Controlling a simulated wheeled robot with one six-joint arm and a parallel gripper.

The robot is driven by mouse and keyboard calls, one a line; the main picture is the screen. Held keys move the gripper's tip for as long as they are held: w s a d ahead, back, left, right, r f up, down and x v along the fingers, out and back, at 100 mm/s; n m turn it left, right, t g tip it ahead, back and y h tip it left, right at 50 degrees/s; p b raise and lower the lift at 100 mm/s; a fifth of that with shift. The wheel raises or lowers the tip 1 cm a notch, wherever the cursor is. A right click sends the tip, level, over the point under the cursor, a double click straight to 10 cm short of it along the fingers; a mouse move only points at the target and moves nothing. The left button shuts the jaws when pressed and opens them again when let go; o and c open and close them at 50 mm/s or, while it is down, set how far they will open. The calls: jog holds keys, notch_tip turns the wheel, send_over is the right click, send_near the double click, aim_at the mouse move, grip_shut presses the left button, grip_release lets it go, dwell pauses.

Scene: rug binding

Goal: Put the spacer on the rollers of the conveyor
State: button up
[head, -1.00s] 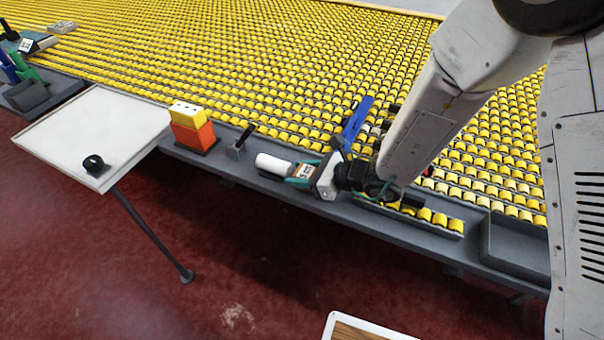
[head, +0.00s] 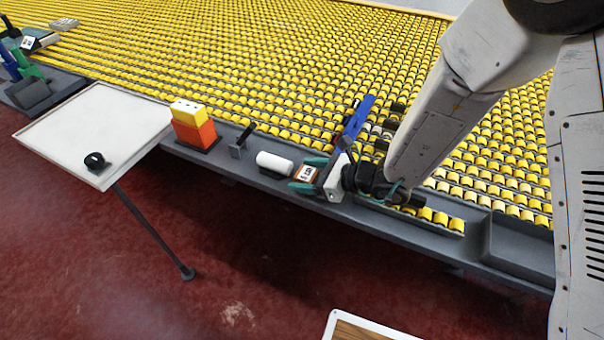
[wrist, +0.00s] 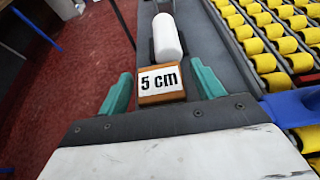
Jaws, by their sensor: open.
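The spacer, a small wooden block with a white "5 cm" label (head: 307,173), is on the grey ledge along the near edge of the conveyor. It also shows in the wrist view (wrist: 161,81). My gripper (head: 308,175) is open, with one green finger on each side of the spacer. In the wrist view gaps show between the spacer and both fingers (wrist: 160,72). The conveyor's yellow rollers (head: 250,65) lie beyond the ledge; in the wrist view they are at the right (wrist: 275,45).
A white roll (head: 274,163) lies on the ledge just beyond the spacer. A blue bar (head: 357,118) stands beside my gripper on the conveyor side. An orange and yellow block (head: 193,126) and an empty grey bin (head: 520,252) are along the ledge. A white side table (head: 100,125) holds a black ring.

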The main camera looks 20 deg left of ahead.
jog(key=v, duration=1)
jog(key=shift+d, duration=0.25)
jog(key=s+d+r+n+g+h, duration=0.1)
jog(key=s+d+r+n+g, duration=0.1)
jog(key=s+d+r+n, duration=0.45)
jog(key=s+d+r+n+g+h, duration=0.25)
jog(key=r+n, duration=0.25)
jog(key=r, duration=0.4)
jog(key=s+d+r+n+t+h, duration=0.1)
jog(key=s+d+r+n+h, duration=0.2)
jog(key=d, duration=0.7)
jog(key=shift+s+d+n, duration=0.3)
jog(key=shift+s+n, duration=0.3)
jog(key=shift+n, duration=0.15)
jog(key=s+d+r+n+t+h, duration=0.1)
jog(key=d+h, duration=0.1)
jog(key=d, duration=0.2)
jog(key=s+d+r+t+h, duration=0.1)
jog(key=s+d+h, duration=0.1)
jog(key=d, duration=0.3)
jog(key=s+d+r+n+t+h, duration=0.1)
jog(key=d+h, duration=0.1)
jog(key=d, duration=0.2)
jog(key=shift+s+d+r+n+t+h, duration=0.1)
jog(key=shift+s+d+n+t+h, duration=0.15)
jog(key=shift+s+n+t, duration=0.1)
jog(key=shift+c, duration=0.7)
jog(key=shift+s+d+r, duration=0.1)
jog(key=shift+d, duration=0.35)
jog(key=shift+c, duration=0.7)
